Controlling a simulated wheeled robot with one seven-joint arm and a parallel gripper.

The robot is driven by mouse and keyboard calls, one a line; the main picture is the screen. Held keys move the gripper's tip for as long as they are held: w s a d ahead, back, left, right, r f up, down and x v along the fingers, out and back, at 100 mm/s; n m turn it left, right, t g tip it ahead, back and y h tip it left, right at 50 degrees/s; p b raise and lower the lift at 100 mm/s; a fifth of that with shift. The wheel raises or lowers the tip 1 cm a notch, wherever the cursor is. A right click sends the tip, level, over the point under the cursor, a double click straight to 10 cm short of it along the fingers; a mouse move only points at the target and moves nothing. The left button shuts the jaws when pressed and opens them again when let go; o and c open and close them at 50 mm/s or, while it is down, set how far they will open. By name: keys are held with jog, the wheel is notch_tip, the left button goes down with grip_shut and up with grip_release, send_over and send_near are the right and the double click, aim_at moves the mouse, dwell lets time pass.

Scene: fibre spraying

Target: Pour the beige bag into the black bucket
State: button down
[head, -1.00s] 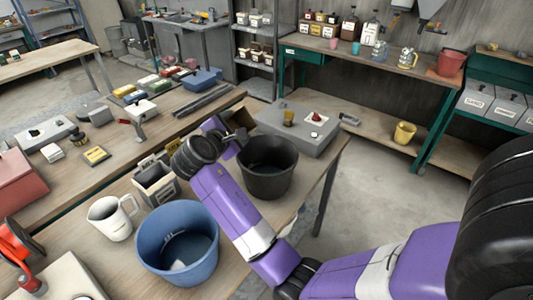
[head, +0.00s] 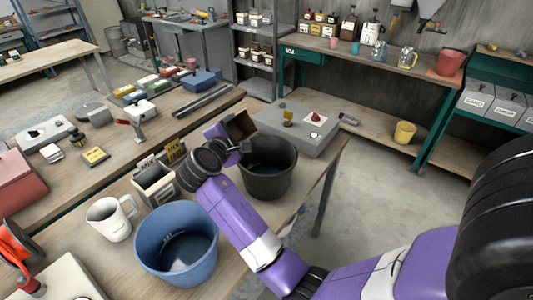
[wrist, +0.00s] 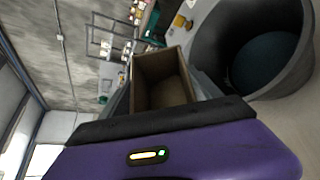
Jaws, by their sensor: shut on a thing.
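The beige bag (head: 243,125) is a brown, open-topped, box-shaped bag held above the back left rim of the black bucket (head: 268,184). Its open mouth faces partly towards the head camera, so it looks tilted. My gripper (head: 238,145) is shut on the bag, and its fingers are partly hidden by my wrist. In the wrist view the bag (wrist: 160,80) shows its brown inside just beyond the dark gripper edge, with the bucket (wrist: 212,45) close on the right. I see no stream falling, and the bag's contents cannot be made out.
A blue bucket (head: 150,232) and a white jug (head: 110,218) stand at the front left of the bench. Labelled containers (head: 155,190) stand left of my wrist. A grey case (head: 300,135) lies behind the black bucket. The floor right of the bench is clear.

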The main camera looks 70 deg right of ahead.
aim_at(249, 128)
jog(key=shift+f+m+b, duration=0.2)
jog(key=shift+m+b, duration=0.1)
jog(key=shift+b, duration=0.25)
jog(key=shift+s+f+t+b, duration=0.1)
jog(key=shift+f+t+b, duration=0.2)
jog(key=shift+b, duration=0.6)
jog(key=shift+s+a+f+m+t+h+b, duration=0.15)
jog(key=shift+f+m+h+b, duration=0.35)
jog(key=shift+b, duration=1.65)
jog(key=shift+s+f+m+t+h+b, duration=0.25)
jog(key=shift+m+b, duration=0.35)
jog(key=shift+b, duration=1.55)
jog(key=shift+s+d, duration=0.2)
jog(key=shift+d, duration=0.3)
jog(key=shift+s+d, duration=0.2)
jog(key=shift+d, duration=0.3)
jog(key=s+d+f+m, duration=0.1)
jog(key=s+d, duration=0.2)
jog(key=d, duration=0.5)
jog(key=shift+s+m+h+b, duration=0.3)
jog(key=shift+s+h+b, duration=0.05)
jog(key=shift+b, duration=0.1)
jog(key=shift+s+m+t+h+b, duration=0.35)
jog(key=shift+m+b, duration=0.25)
jog(key=shift+b, duration=0.65)
jog(key=shift+s+r+m+h+b, duration=0.2)
jog(key=shift+r+m+h+b, duration=0.25)
jog(key=shift+r+m+b, duration=0.55)
